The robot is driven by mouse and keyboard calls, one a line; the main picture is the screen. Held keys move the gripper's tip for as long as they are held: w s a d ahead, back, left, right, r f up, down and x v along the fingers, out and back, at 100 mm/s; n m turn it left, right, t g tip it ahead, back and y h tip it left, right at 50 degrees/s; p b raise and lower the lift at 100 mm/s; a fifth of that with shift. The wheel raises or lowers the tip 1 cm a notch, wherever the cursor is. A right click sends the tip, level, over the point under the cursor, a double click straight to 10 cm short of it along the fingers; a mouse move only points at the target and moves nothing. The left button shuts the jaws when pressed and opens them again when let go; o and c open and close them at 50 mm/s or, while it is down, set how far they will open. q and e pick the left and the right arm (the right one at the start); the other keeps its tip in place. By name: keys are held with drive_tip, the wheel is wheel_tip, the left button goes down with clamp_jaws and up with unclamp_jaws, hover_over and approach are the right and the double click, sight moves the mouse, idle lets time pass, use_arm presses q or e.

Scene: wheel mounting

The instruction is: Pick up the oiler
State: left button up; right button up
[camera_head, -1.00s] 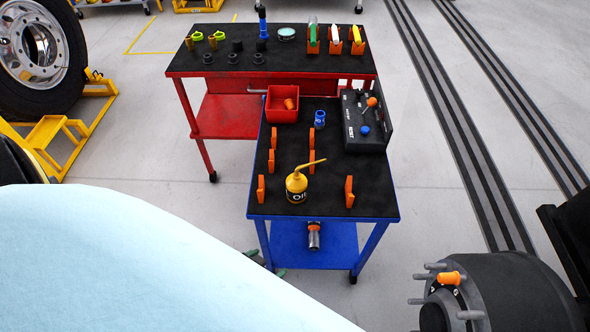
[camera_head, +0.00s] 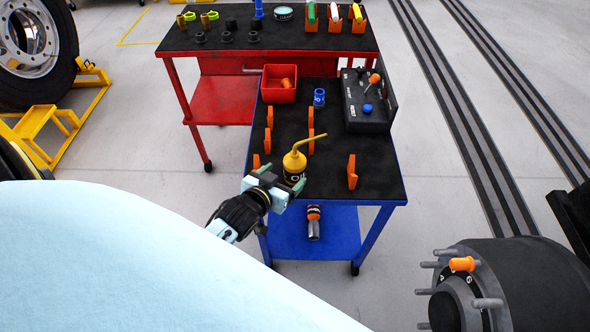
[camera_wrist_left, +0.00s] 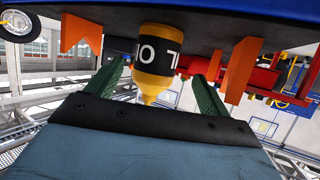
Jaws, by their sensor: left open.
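The oiler (camera_head: 295,164) is a yellow can with a black label band and a long thin angled spout. It stands on the black top of the blue cart (camera_head: 345,190), near the front edge. My left gripper (camera_head: 279,180) is at the cart's front edge, just in front of the oiler, and hides part of its body. In the left wrist view the oiler (camera_wrist_left: 155,60) appears upside down between the two green fingers (camera_wrist_left: 160,85), which are apart. The gripper is open; I cannot tell whether a finger touches the can. My right gripper is out of view.
Orange upright holders (camera_head: 352,172) stand around the oiler on the cart. A blue cup (camera_head: 319,97), a red bin (camera_head: 279,88) and a black box (camera_head: 366,105) are further back. A red table (camera_head: 222,99) stands behind. A wheel hub (camera_head: 500,285) is at lower right.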

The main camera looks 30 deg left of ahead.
sight(286, 171)
use_arm(q)
drive_tip(key=shift+w+f, duration=0.15)
drive_tip(key=shift+w, duration=0.25)
drive_tip(key=b+x, duration=0.3)
drive_tip(key=x, duration=0.1)
drive_tip(key=shift+w+b, duration=0.1)
drive_tip(key=shift+b, duration=0.3)
drive_tip(key=shift+w+a, duration=0.25)
drive_tip(key=shift+w+d+b, duration=0.1)
drive_tip(key=shift+w+b, duration=0.1)
drive_tip(key=shift+b, duration=0.25)
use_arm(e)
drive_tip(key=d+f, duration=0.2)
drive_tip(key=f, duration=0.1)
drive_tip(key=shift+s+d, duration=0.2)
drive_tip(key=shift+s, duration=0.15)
use_arm(q)
drive_tip(key=shift+f, duration=0.1)
drive_tip(key=c, duration=0.9)
drive_tip(key=shift+c, duration=0.8)
